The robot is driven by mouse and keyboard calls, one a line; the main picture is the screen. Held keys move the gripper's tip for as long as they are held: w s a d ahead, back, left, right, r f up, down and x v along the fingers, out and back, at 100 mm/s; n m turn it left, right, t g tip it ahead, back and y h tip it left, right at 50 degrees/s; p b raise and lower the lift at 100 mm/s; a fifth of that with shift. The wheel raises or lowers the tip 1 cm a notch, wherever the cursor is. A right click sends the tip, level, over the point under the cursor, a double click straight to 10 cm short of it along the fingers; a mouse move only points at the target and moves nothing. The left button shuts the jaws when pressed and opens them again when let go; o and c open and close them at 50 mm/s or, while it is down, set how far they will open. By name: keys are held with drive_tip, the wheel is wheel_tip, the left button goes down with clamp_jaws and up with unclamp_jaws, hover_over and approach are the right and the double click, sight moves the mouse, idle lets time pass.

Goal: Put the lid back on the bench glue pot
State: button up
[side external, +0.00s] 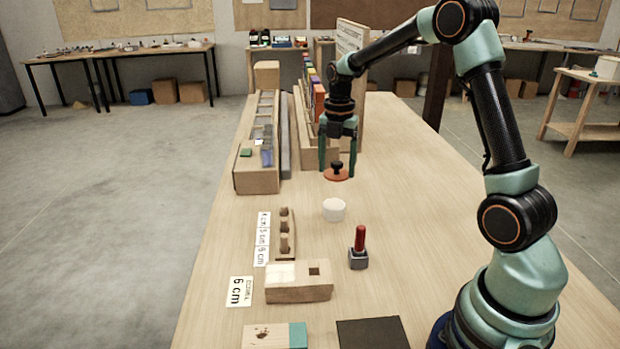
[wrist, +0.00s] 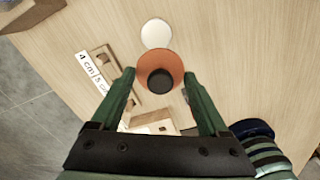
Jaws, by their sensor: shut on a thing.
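The lid is an orange disc with a black knob (side external: 328,176). In the side view it hangs level at the tips of my gripper (side external: 337,168), above the bench. In the wrist view the orange lid (wrist: 158,60) sits between the two green fingertips (wrist: 158,76), which are shut on it. The glue pot looks like a short white cylinder (side external: 334,210) standing upright on the bench. It is nearer the side camera than the lid and apart from it. In the wrist view the white pot (wrist: 156,33) shows just beyond the lid's edge, its top uncovered.
A red-handled stamp-like tool (side external: 359,243) stands near the pot. A wooden peg rack (side external: 285,235) and a wooden block with a square hole (side external: 312,287) lie to the left and front. Wooden racks (side external: 258,180) stand behind left. The bench's right side (side external: 420,170) is clear.

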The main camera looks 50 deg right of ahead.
sight(336, 169)
drive_tip(key=f, duration=0.1)
drive_tip(key=w+d+f, duration=0.1)
drive_tip(key=d+f, duration=0.1)
drive_tip(key=shift+w+d+f, duration=0.15)
drive_tip(key=shift+w+f, duration=0.2)
drive_tip(key=shift+w, duration=0.05)
drive_tip(key=shift+f, duration=3.1)
drive_tip(key=shift+f, duration=0.2)
drive_tip(key=o, duration=1.2)
drive_tip(key=shift+r, duration=3.55)
